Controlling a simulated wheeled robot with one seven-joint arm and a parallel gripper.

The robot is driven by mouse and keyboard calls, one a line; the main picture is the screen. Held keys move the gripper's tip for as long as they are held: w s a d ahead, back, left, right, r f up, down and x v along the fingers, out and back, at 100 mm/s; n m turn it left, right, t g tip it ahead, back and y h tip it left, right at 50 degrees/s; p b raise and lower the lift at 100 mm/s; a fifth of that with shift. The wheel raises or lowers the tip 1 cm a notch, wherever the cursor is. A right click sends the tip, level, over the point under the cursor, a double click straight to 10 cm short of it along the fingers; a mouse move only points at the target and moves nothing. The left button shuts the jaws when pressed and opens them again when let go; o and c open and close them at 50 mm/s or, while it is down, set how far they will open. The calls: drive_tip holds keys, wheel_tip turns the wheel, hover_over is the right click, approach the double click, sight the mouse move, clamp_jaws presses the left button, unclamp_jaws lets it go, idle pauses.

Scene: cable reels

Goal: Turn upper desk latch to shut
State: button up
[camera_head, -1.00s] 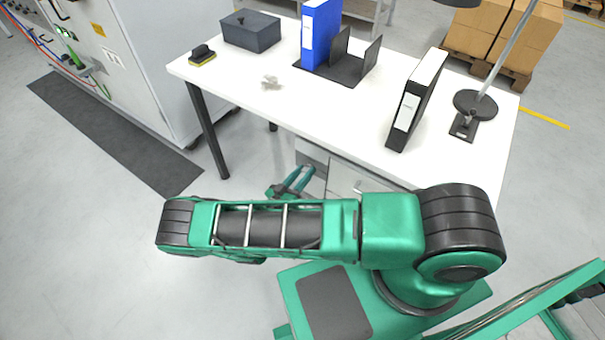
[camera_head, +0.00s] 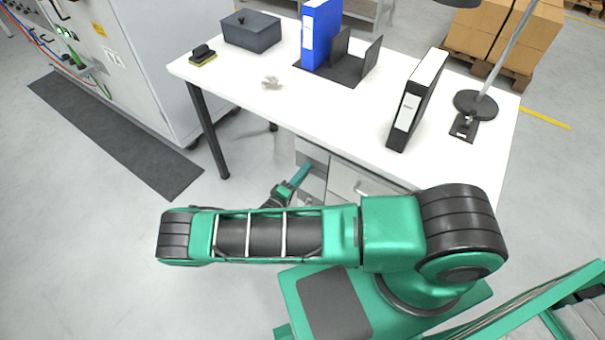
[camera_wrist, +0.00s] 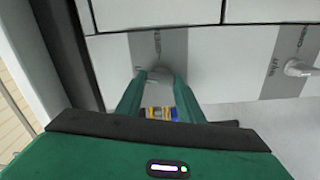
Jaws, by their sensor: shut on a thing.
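In the wrist view, a grey latch handle (camera_wrist: 159,75) sits on a grey label plate (camera_wrist: 158,45) on the white desk front. My gripper (camera_wrist: 160,80) has its two teal fingers on either side of this handle and is shut on it. Lettering shows on the plate beyond the handle, but the rest of the plate is hidden by the fingers. A second latch (camera_wrist: 300,68) with its own marked plate is at the right, apart from my gripper. In the head view, my gripper (camera_head: 302,175) reaches the drawer fronts under the desk; the held latch is hidden there.
The white desk (camera_head: 335,115) carries a blue binder (camera_head: 320,35), a black binder (camera_head: 415,100), a grey box (camera_head: 250,30) and a lamp base (camera_head: 476,104). A dark desk leg (camera_head: 208,130) stands left of my gripper.

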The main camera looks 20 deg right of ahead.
drive_tip(key=shift+w+a+f+n, duration=0.1)
drive_tip(key=shift+a+n, duration=0.05)
drive_tip(key=shift+n, duration=0.45)
drive_tip(key=shift+a+f+n, duration=0.1)
drive_tip(key=shift+n, duration=0.5)
drive_tip(key=o, duration=1.1)
drive_tip(key=shift+c, duration=0.2)
drive_tip(key=shift+d, duration=0.1)
drive_tip(key=v, duration=1.1)
